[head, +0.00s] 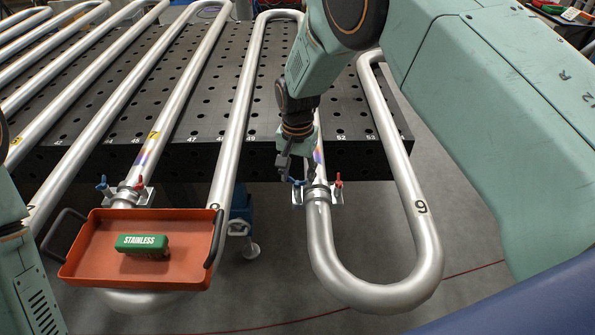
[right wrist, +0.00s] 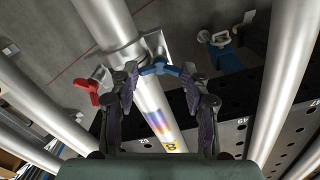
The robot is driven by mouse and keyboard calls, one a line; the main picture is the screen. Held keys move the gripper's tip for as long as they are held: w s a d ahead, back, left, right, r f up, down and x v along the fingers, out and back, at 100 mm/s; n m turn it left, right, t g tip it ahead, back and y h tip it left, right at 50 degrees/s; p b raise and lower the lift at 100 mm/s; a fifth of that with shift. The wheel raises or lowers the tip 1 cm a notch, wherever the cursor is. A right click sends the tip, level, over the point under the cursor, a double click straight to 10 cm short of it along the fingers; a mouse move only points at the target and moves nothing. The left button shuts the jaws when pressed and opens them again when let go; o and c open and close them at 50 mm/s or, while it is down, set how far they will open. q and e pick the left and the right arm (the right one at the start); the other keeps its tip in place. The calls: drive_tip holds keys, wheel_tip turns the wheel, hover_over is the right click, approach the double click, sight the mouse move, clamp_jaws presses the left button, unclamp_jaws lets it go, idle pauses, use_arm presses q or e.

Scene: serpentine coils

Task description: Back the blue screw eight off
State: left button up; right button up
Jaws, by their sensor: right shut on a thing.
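The blue screw (head: 297,184) is a small wing handle on the left side of the clamp (head: 317,194) around a steel pipe in the head view. The blue screw also shows in the right wrist view (right wrist: 160,69), lying crosswise between the fingertips. My right gripper (head: 290,176) comes down from above and is shut on the blue screw; its fingers (right wrist: 163,74) are at the two ends of the handle. A yellow label (right wrist: 171,147) that looks like an 8 is on this pipe, beside a heat-tinted band. My left gripper is out of view.
A red screw (head: 338,181) sits on the same clamp's other side. Another clamp (head: 125,196) with blue and red screws is at left, behind an orange tray (head: 85,262) holding a green STAINLESS brush (head: 142,243). A perforated black table (head: 215,75) lies under the coils.

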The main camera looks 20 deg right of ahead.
drive_tip(key=n, duration=0.5)
drive_tip(key=shift+n+p, duration=0.4)
drive_tip(key=n, duration=0.4)
drive_tip(key=shift+s+f+p, duration=0.1)
drive_tip(key=shift+s+p, duration=0.05)
drive_tip(key=shift+p, duration=0.15)
drive_tip(key=n, duration=0.5)
drive_tip(key=shift+s+n+p, duration=0.1)
drive_tip(key=shift+n+p, duration=0.25)
drive_tip(key=shift+n, duration=0.05)
drive_tip(key=shift+f+n+p, duration=0.15)
drive_tip(key=shift+n+p, duration=0.15)
drive_tip(key=shift+n, duration=1.9)
drive_tip(key=shift+s, duration=0.1)
drive_tip(key=o, duration=1.2)
drive_tip(key=shift+w, duration=0.25)
drive_tip(key=shift+c, duration=0.2)
drive_tip(key=shift+r, duration=0.25)
